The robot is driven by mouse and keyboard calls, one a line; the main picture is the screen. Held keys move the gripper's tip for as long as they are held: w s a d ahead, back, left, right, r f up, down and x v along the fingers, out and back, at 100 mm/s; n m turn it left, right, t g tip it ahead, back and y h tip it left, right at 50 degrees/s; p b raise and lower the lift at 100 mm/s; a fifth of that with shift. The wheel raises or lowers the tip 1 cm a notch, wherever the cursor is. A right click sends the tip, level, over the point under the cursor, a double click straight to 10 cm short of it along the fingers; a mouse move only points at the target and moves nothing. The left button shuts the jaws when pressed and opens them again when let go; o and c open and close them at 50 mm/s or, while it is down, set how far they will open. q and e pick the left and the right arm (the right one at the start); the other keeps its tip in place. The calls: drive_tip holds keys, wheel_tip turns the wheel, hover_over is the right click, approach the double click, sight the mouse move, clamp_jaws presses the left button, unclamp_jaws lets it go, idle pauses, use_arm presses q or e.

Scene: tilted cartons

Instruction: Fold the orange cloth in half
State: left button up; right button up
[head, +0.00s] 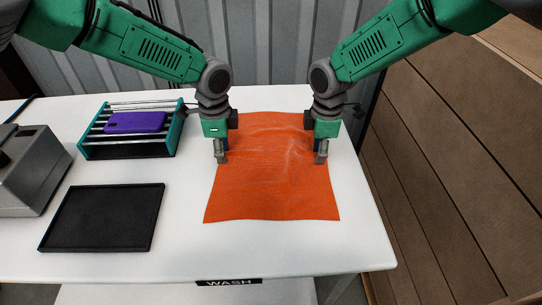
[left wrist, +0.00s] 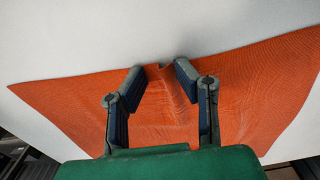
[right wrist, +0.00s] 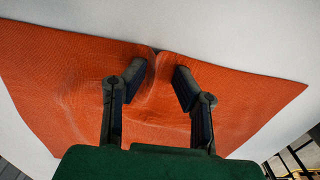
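The orange cloth (head: 272,190) lies spread on the white table, with wrinkles across its middle. My left gripper (head: 221,158) points down at the cloth's left edge. In the left wrist view its fingers (left wrist: 160,75) stand apart, with a small raised ridge of cloth (left wrist: 165,105) between them. My right gripper (head: 321,158) points down at the cloth's right edge. In the right wrist view its fingers (right wrist: 160,72) are also apart, and the cloth (right wrist: 70,80) rises in a fold between them. Neither pair of fingers looks closed on the cloth.
A teal-ended rack (head: 130,130) holding a purple object (head: 135,122) stands at the left. A black tray (head: 103,218) lies in front of it, and a grey machine (head: 30,170) stands at the far left. A label reading WASH (head: 229,282) marks the front edge. A brown panelled surface (head: 440,160) is at right.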

use_arm(q)
drive_tip(key=shift+s+f, duration=0.15)
drive_tip(key=shift+f, duration=0.1)
drive_tip(key=c, duration=0.3)
use_arm(e)
drive_tip(key=shift+f, duration=0.15)
drive_tip(key=c, duration=0.3)
use_arm(q)
drive_tip(key=shift+d, duration=0.15)
clamp_jaws()
use_arm(e)
drive_tip(key=shift+d, duration=0.2)
clamp_jaws()
use_arm(q)
drive_tip(key=shift+s+d, duration=0.1)
drive_tip(key=shift+d, duration=0.25)
use_arm(e)
drive_tip(key=shift+s+d+f, duration=0.1)
drive_tip(key=shift+d+f, duration=0.05)
drive_tip(key=shift+d, duration=0.2)
use_arm(q)
drive_tip(key=shift+a, duration=0.1)
use_arm(e)
drive_tip(key=shift+a, duration=0.1)
